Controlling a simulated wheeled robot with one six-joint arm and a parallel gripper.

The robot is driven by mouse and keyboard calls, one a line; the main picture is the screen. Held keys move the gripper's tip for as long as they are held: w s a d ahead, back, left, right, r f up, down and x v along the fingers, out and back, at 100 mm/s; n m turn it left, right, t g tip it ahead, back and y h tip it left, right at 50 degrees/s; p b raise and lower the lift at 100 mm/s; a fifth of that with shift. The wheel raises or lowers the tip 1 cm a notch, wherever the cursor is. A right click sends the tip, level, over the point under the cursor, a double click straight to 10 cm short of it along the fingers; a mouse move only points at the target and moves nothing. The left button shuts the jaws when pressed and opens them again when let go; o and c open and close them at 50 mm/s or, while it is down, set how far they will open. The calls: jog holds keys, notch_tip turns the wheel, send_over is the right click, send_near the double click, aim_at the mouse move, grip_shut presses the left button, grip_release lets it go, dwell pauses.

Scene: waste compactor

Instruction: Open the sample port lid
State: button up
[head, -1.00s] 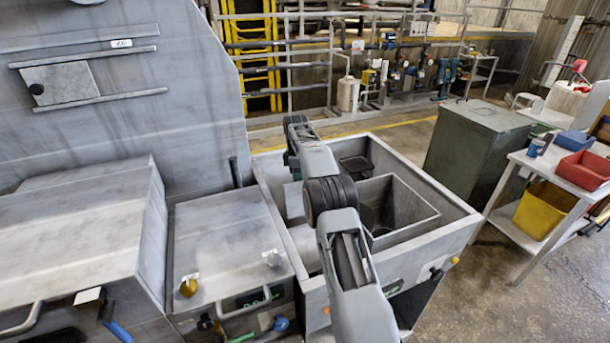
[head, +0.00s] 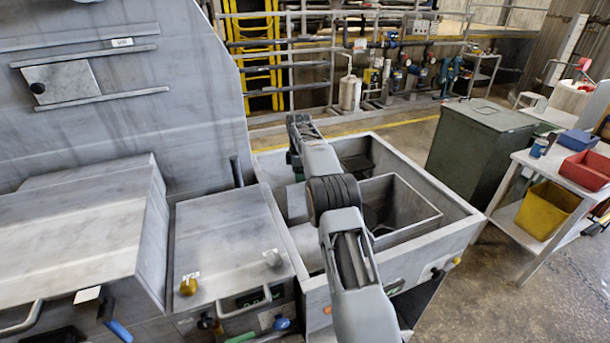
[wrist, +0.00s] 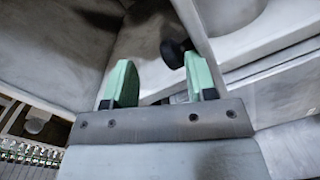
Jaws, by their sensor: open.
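My gripper (wrist: 158,64) shows two green fingers standing apart with nothing held between them. In the wrist view a round black knob (wrist: 175,52) appears in the gap, close to the right fingertip; I cannot tell whether they touch. Pale grey metal surfaces lie around it. In the head view my arm reaches over the open grey bin, and the gripper is mostly hidden. No part is readably labelled as the sample port lid. A small grey plate (head: 62,83) with a black knob sits between two rails on the sloped wall at left.
The open grey bin (head: 462,232) has an inner box (head: 412,228). Closed boxes with bar handles, a middle one (head: 222,235) and a left one (head: 75,205), stand left. A green cabinet (head: 470,150) and a table with red (head: 585,168) and yellow (head: 545,208) bins are right.

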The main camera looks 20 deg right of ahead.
notch_tip(320, 180, up, 8)
jog(key=shift+w+f, duration=0.25)
dwell(0.5)
jog(key=shift+r, duration=0.1)
